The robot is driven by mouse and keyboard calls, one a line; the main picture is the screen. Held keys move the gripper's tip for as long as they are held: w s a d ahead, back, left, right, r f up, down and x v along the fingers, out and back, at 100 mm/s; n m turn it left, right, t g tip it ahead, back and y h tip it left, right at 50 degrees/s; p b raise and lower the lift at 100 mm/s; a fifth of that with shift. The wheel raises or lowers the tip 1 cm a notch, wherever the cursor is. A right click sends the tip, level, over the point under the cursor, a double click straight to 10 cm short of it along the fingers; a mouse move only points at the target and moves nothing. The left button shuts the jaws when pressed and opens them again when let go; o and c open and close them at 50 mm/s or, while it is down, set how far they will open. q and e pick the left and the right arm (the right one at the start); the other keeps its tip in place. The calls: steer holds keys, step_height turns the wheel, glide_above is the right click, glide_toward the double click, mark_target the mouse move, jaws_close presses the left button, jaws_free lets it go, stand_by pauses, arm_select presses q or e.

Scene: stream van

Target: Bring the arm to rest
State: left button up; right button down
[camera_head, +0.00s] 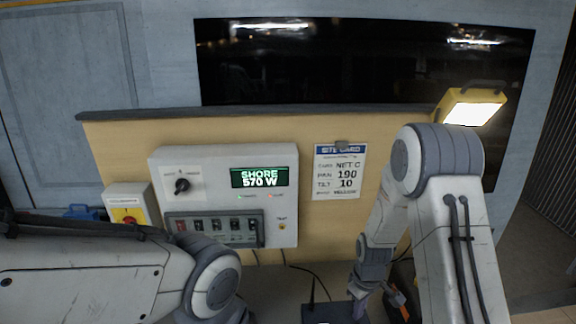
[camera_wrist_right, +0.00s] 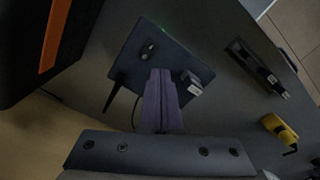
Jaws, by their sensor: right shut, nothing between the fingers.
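My right arm reaches down at the right of the head view, bent at its elbow. Its gripper (camera_head: 358,306) is low in the picture, partly hidden by its own wrist. In the right wrist view the two fingers (camera_wrist_right: 160,78) are closed together, with nothing between them. They show in front of a flat dark box with an antenna (camera_wrist_right: 135,70); whether they touch it I cannot tell. The box also shows at the bottom of the head view (camera_head: 318,314). My left arm crosses the lower left of the head view; its gripper is not in view.
A wall panel (camera_head: 272,215) with a display reading "SHORE 570 W" stands behind the counter, beside a site card (camera_head: 339,172). A lit yellow lamp (camera_head: 473,105) sits upper right. A black case with an orange stripe (camera_wrist_right: 54,40), a black bar (camera_wrist_right: 257,68) and a yellow object (camera_wrist_right: 280,128) surround the box.

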steer(key=s+a+r+b, duration=0.2)
steer(key=s+a+r, duration=0.6)
steer(key=a+r, duration=0.45)
steer(key=s+a+r+b, duration=0.1)
steer(key=s+a+r, duration=0.1)
steer(key=s, duration=0.5)
steer(key=s+a+r+n+y+b, duration=0.1)
steer(key=s+a+r, duration=0.1)
steer(key=s, duration=0.5)
steer(key=shift+r, duration=0.35)
